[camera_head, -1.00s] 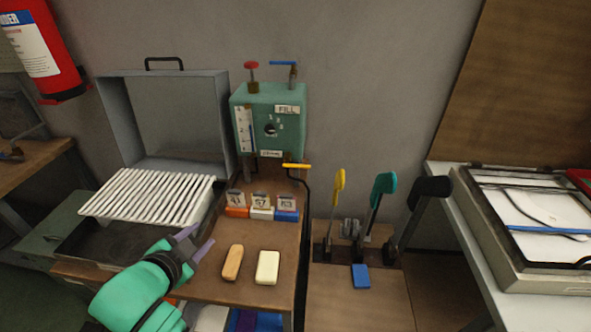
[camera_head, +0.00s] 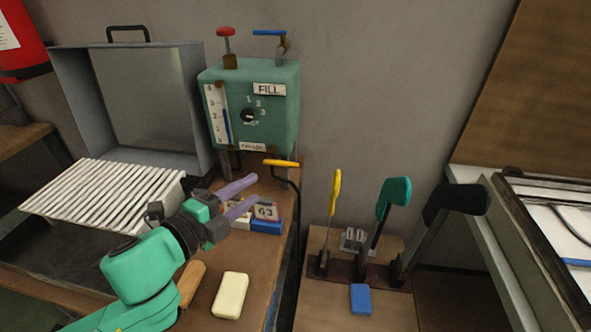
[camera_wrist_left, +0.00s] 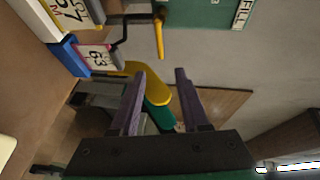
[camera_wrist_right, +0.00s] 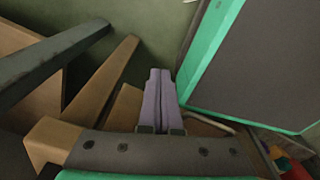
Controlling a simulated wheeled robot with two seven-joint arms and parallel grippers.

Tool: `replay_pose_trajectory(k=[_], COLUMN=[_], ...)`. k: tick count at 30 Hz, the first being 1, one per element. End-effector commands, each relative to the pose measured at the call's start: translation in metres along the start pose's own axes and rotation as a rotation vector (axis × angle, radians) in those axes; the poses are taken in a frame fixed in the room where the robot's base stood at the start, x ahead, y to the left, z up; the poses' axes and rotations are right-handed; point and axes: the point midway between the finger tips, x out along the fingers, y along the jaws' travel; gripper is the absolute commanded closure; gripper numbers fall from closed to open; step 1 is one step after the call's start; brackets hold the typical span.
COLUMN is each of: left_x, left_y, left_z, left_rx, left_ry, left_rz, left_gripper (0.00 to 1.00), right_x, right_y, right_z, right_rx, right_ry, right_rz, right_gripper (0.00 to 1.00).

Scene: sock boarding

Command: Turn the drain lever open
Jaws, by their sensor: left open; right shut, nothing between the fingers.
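The drain lever is a yellow handle (camera_head: 281,163) below the green tank (camera_head: 275,100), whose small lower label is hard to read. It lies roughly level across the top of a dark bent pipe. My left gripper (camera_head: 253,190) is open and empty, apart from the handle, to its lower left. In the left wrist view the yellow handle (camera_wrist_left: 159,36) shows beyond the left gripper's fingertips (camera_wrist_left: 160,72). My right gripper (camera_wrist_right: 160,72) is shut and empty in the right wrist view; it is not in the head view.
Numbered tags on coloured blocks (camera_head: 266,226) stand under my left gripper. A cream bar (camera_head: 230,296) lies on the bench. Tall yellow (camera_head: 335,192), teal (camera_head: 393,192) and black (camera_head: 455,200) levers stand to the right. A white slatted rack (camera_head: 105,195) is at left.

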Motion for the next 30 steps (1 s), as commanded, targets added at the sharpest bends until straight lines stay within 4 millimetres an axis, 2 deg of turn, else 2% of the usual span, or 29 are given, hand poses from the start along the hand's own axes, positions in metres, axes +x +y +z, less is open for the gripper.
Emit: replay_pose_trajectory(k=[2,5,15,18,23,29,30], left_x=[0.005,0.018,0.107,0.128,0.144,0.145,0.145], left_y=[-0.002,-0.005,-0.003,-0.002,-0.001,-0.001,-0.001], left_z=[0.002,0.002,-0.001,-0.001,0.0,0.0,0.0], left_rx=[-0.004,-0.005,-0.003,-0.002,-0.001,-0.001,-0.001], left_ry=[-0.003,-0.004,0.0,0.001,0.0,0.0,0.0], left_rz=[-0.003,-0.007,-0.003,-0.001,0.0,0.001,0.001], left_gripper=[0.54,0.54,0.54,0.54,0.54,0.54,0.58], right_x=[-0.002,-0.008,-0.019,-0.02,-0.02,-0.02,-0.02], right_y=[-0.008,-0.012,-0.01,-0.008,-0.005,-0.004,-0.004], right_z=[0.005,0.003,-0.003,-0.004,-0.004,-0.004,-0.004], right_rx=[0.003,0.003,0.001,0.0,-0.001,-0.001,-0.001], right_ry=[-0.009,-0.007,0.0,0.002,0.003,0.003,0.003], right_rz=[-0.011,-0.016,-0.014,-0.011,-0.008,-0.006,-0.006], right_gripper=[1.0,1.0,1.0,1.0,1.0,1.0,1.0])
